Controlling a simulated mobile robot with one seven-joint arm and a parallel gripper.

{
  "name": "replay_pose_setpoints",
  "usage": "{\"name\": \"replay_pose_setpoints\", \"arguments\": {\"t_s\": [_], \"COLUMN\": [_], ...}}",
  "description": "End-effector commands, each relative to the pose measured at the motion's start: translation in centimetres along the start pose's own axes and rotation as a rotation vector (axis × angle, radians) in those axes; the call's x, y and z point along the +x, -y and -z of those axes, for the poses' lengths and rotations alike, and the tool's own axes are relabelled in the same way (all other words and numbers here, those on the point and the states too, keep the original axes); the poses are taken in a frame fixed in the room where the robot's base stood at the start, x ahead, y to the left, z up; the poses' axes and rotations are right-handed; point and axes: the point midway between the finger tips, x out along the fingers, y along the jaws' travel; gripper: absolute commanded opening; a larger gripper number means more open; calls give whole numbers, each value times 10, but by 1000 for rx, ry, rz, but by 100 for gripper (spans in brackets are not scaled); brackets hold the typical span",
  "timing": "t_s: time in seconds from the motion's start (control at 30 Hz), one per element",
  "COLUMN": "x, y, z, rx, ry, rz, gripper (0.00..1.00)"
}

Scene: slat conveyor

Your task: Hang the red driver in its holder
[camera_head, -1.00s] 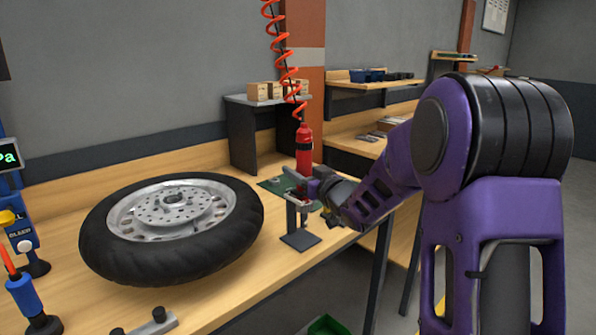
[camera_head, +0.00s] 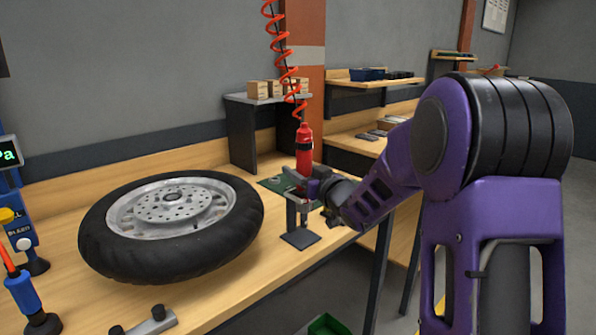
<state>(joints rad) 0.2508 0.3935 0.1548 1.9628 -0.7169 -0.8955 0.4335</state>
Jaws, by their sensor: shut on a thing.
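The red driver (camera_head: 304,145) hangs upright from a red coiled hose (camera_head: 288,75) near the bench's right edge. My gripper (camera_head: 302,182) is at its lower part and is shut on it. The driver's lower end and the holder's top overlap my gripper in the picture, so I cannot tell whether the driver is seated in the holder.
A large wheel with a black tyre (camera_head: 246,233) lies on the bench (camera_head: 255,280) left of the holder. A dark shelf (camera_head: 240,130) with small boxes stands behind. A blue bottle-like tool (camera_head: 25,296) and a metal bar (camera_head: 152,324) are at the front left.

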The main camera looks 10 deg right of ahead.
Motion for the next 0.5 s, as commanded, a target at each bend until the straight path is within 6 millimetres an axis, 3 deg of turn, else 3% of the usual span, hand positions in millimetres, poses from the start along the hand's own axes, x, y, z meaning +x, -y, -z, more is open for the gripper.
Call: {"name": "replay_pose_setpoints", "arguments": {"t_s": [0.2,0.23,0.4,0.5], "x": [0,0,0,0], "y": [0,0,0,0], "z": [-1,0,-1,-1], "rx": [-1,-1,-1,0], "ry": [-4,-4,-3,-2], "rz": [0,0,0,0], "gripper": [0,50,80,80]}}
